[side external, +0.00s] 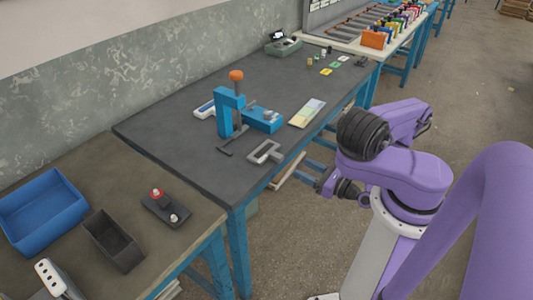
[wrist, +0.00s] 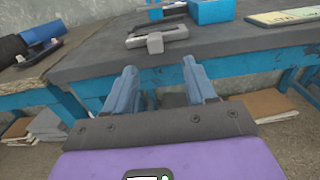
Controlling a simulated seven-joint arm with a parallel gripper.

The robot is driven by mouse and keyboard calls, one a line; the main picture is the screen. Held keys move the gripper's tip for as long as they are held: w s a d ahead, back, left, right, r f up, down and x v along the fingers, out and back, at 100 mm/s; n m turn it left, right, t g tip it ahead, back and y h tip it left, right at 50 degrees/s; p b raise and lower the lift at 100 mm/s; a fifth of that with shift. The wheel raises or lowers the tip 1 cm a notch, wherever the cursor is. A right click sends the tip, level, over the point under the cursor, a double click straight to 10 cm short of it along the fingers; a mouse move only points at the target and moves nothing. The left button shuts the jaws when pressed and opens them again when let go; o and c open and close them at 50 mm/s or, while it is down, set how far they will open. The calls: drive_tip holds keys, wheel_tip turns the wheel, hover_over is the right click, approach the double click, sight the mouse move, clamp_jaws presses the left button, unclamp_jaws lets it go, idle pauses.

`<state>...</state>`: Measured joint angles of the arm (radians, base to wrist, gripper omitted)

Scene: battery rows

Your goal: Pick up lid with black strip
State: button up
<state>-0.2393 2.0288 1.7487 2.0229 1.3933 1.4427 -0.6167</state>
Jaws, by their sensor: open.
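I cannot tell for sure which thing is the lid with the black strip. A grey, frame-like piece (side external: 265,152) lies near the front edge of the dark table; it also shows in the wrist view (wrist: 156,42). A thin black T-shaped piece (side external: 232,144) lies just left of it. A white and blue piece (side external: 204,109) lies behind the blue press (side external: 229,110), partly hidden. My gripper (side external: 322,186) is off the table's front edge, apart from all these. In the wrist view my gripper (wrist: 161,86) is open and empty, its fingers pointing toward the table.
A pale coloured card (side external: 307,113) lies right of the press. The lower table at left holds a blue bin (side external: 42,212), a dark bin (side external: 113,240) and a black box with a red button (side external: 166,207). The dark table (side external: 165,140) is bare at its left.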

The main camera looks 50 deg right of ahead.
sight(282, 158)
drive_tip(key=shift+w, duration=2.1)
drive_tip(key=w, duration=0.2)
drive_tip(key=w+r, duration=0.1)
drive_tip(key=w, duration=0.1)
drive_tip(key=shift+a, duration=0.4)
drive_tip(key=shift+w, duration=0.55)
drive_tip(key=shift+c, duration=0.3)
clamp_jaws()
